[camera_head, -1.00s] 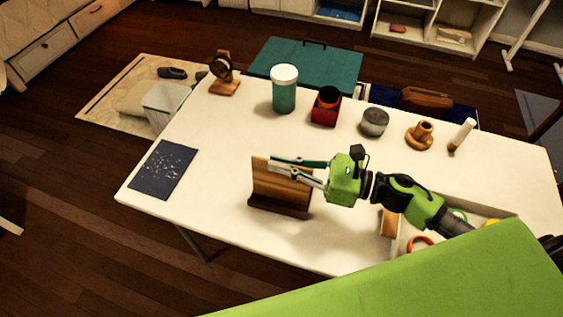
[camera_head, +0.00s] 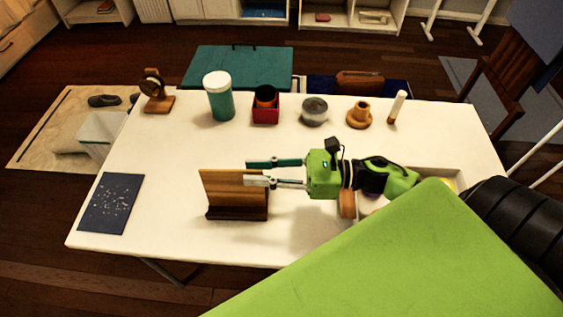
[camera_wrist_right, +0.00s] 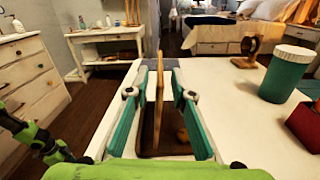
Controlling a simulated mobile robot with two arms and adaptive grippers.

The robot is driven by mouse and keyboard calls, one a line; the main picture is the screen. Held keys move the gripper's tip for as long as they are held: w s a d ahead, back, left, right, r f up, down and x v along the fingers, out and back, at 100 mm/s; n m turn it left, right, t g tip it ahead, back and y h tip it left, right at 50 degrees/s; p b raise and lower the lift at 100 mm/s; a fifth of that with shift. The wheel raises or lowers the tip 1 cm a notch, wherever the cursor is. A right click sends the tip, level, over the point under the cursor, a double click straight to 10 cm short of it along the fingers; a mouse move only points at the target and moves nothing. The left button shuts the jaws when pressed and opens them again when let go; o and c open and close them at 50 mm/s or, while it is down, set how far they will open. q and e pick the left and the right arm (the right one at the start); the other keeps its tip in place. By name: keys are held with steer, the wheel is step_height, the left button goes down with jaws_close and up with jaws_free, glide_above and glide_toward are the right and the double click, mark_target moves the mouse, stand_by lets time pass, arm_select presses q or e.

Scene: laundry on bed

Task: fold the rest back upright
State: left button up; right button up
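The wooden rest (camera_head: 236,190) stands on the white table, its back panel upright or nearly so above a dark base. In the right wrist view the panel (camera_wrist_right: 158,95) appears edge-on, close to vertical. My right gripper (camera_head: 246,172) reaches in from the right at the panel's upper right part. In the wrist view the teal fingers of this gripper (camera_wrist_right: 155,95) are spread, one on each side of the panel, with visible gaps. The gripper is open. The panel's hinge is not clearly visible. My left gripper is not in view.
A dark speckled mat (camera_head: 111,203) lies left of the rest. Along the back stand a teal jar (camera_head: 219,103), a red box (camera_head: 265,110), a grey tin (camera_head: 314,111), and a wooden holder (camera_head: 359,115). A tray (camera_head: 437,171) is partly hidden on the right. The table's middle left is clear.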

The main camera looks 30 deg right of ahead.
steer(key=v, duration=0.6)
